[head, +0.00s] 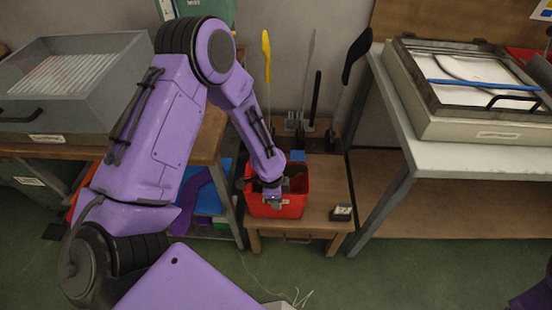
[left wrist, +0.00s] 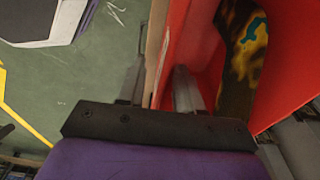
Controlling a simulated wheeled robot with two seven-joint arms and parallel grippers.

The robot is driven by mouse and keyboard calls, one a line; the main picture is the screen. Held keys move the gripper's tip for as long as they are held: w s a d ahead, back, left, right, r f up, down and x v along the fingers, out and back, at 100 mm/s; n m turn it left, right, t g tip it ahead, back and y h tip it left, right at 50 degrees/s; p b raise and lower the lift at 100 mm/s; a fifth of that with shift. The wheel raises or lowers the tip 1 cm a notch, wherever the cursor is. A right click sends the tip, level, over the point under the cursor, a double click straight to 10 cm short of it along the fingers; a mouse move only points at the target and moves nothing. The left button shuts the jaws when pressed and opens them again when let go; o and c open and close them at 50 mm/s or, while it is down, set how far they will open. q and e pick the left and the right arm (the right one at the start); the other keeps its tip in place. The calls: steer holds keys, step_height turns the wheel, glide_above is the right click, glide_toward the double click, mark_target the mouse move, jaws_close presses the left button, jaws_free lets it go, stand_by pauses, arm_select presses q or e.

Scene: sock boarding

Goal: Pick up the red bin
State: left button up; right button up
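The red bin (head: 257,208) stands upright on a low wooden table in the middle of the head view. My left gripper (head: 272,202) reaches down to the bin's near wall. In the left wrist view, the fingers of my left gripper (left wrist: 160,88) are apart, with one finger outside the bin and the other over its inner side. The bin's red wall (left wrist: 205,30) fills the right of that view, with a dark, yellow-patterned item (left wrist: 243,50) inside. Whether either finger touches the wall is unclear. My right gripper is out of view.
The low wooden table (head: 328,190) also holds a small dark box (head: 341,212) right of the bin and upright tools behind it, one yellow-topped (head: 266,55). Workbenches flank it: a grey tray (head: 100,55) at left, a lidded case (head: 480,125) at right. Green floor lies in front.

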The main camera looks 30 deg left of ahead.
arm_select(q)
jaws_close()
steer(key=shift+s, duration=0.1)
stand_by(1.2)
